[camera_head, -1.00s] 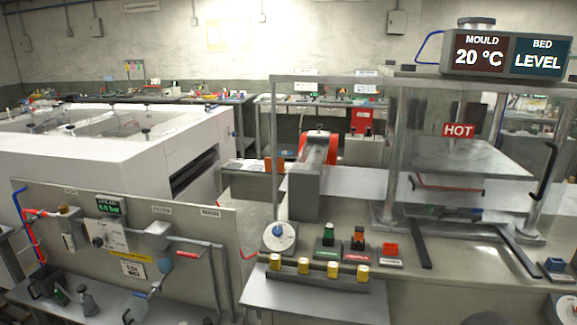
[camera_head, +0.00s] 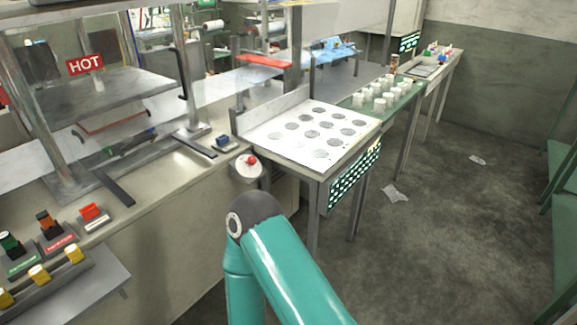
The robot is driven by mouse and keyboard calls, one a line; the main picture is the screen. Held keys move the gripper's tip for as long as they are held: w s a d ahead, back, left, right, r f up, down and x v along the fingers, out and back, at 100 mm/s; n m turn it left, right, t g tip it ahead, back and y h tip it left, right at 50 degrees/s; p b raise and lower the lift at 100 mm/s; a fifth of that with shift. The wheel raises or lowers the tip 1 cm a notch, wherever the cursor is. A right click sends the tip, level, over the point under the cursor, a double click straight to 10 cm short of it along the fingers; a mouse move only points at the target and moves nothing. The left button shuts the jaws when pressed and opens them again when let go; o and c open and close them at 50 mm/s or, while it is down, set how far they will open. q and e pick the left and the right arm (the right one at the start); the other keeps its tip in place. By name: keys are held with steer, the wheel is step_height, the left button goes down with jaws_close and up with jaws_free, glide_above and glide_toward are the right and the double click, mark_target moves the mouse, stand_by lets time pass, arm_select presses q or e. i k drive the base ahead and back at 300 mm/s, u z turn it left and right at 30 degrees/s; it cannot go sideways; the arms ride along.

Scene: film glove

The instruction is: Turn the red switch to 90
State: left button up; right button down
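A small red knob (camera_head: 249,160) sits on a pale round dial on the front edge of the bench, just left of the white plate with round dark spots. It looks like the red switch. Its markings are too small to read. A red rocker-like block (camera_head: 90,211) also stands on the bench at the left, behind the yellow knobs. My teal arm's elbow rises from the bottom middle, just below the red knob and apart from it in the picture. Neither of my grippers shows.
A press frame with a HOT sign (camera_head: 85,64) stands at the left. A small blue block (camera_head: 222,141) lies near the red knob. The white spotted plate (camera_head: 285,158) lies on a table to the right. A green tray (camera_head: 408,90) holds several white cups. The floor at right is mostly clear.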

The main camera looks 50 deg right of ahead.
mark_target(251, 160)
steer(key=u, duration=1.45)
steer(key=i, duration=0.1)
steer(key=z, duration=2.8)
steer(key=k, duration=0.55)
steer(key=z, duration=0.35)
steer(key=i, duration=0.55)
steer(key=u, duration=0.25)
